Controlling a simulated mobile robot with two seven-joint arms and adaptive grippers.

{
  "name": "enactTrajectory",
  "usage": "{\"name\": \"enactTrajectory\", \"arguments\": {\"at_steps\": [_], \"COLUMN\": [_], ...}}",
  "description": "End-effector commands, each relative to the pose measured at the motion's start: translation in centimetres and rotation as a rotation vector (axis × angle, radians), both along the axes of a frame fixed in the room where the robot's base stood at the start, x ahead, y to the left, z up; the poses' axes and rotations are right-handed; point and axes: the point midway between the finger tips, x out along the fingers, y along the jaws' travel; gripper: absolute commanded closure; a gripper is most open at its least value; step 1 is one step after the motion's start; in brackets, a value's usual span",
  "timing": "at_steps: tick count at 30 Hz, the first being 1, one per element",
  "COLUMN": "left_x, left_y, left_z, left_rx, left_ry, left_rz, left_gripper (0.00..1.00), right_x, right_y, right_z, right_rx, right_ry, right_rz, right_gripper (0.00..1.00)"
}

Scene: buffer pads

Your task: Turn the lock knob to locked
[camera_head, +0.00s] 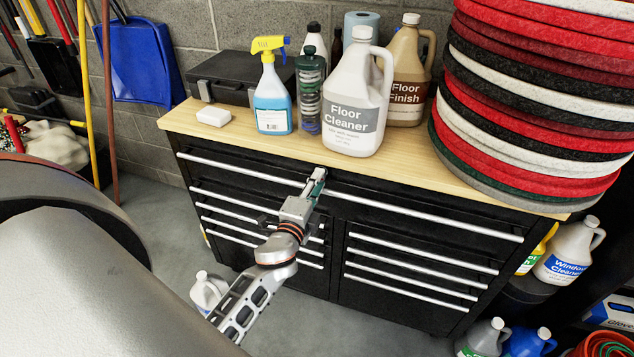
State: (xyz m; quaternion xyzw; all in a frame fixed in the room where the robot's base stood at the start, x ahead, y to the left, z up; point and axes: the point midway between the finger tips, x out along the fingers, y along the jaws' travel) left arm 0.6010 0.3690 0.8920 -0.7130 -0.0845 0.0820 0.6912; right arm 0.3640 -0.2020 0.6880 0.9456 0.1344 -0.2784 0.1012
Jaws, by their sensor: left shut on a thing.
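The black tool cabinet (372,205) with a wooden top stands ahead, and its drawers with silver pulls look closed. My left gripper (317,182) reaches the upper middle of the cabinet's front, just under the top edge and between the left and right ends of the long top pull. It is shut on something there. The lock knob is hidden behind its fingers, so I cannot tell which way the knob is turned. My right gripper is not in view.
On the wooden top (200,127) stand a Floor Cleaner jug (352,105), a blue spray bottle (272,100) and a black case (225,78). A tall stack of floor pads (535,105) fills the right end. More jugs (570,250) stand at lower right.

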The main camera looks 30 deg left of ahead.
Motion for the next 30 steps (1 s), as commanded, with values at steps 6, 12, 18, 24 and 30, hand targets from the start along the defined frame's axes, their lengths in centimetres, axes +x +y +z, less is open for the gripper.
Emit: {"name": "enactTrajectory", "arguments": {"at_steps": [6,12,18,24,30], "left_x": [0.02,0.02,0.02,0.01,-0.12], "left_y": [-0.05,-0.04,-0.04,-0.03,-0.06], "left_z": [0.04,0.03,0.03,0.0,-0.09], "left_rx": [0.04,0.047,0.047,0.046,0.044], "left_ry": [0.009,0.01,0.01,0.011,0.012], "left_rz": [-0.001,-0.001,-0.001,-0.001,-0.001], "left_gripper": [0.99,0.99,0.99,0.61,0.61], "right_x": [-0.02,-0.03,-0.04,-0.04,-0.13], "right_y": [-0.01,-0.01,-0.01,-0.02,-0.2], "right_z": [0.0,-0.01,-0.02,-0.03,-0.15], "right_rx": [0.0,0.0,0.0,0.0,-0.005], "right_ry": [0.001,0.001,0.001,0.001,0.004], "right_rz": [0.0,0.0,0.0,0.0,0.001], "right_gripper": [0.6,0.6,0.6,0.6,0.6]}}
